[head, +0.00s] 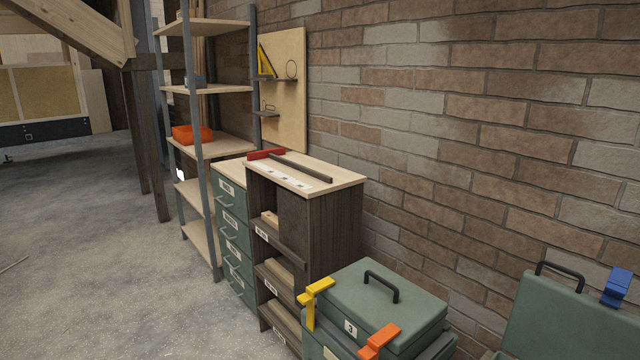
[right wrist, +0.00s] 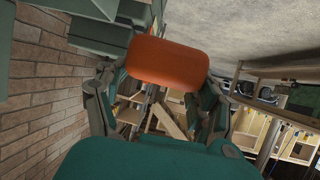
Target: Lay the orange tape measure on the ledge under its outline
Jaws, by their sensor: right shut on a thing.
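The orange tape measure (right wrist: 168,62) is between the fingers of my right gripper (right wrist: 165,75) in the right wrist view. The gripper is shut on it, and the fingers flank it on both sides. The tan outline board (head: 284,120) stands against the brick wall in the head view. It has an upper ledge (head: 268,79) with a yellow triangular square (head: 265,62) above its left part and a round outline (head: 291,69) at right. A lower ledge (head: 268,112) has a small dark outline above it, too small to identify. Neither gripper shows in the head view.
A shelf rack (head: 205,90) with an orange bin (head: 190,134) stands left of the board. Green drawers (head: 232,220) and a dark cabinet (head: 335,215) stand in front. Green cases (head: 375,300) with yellow and orange clamps are nearer. Open floor (head: 90,250) lies left.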

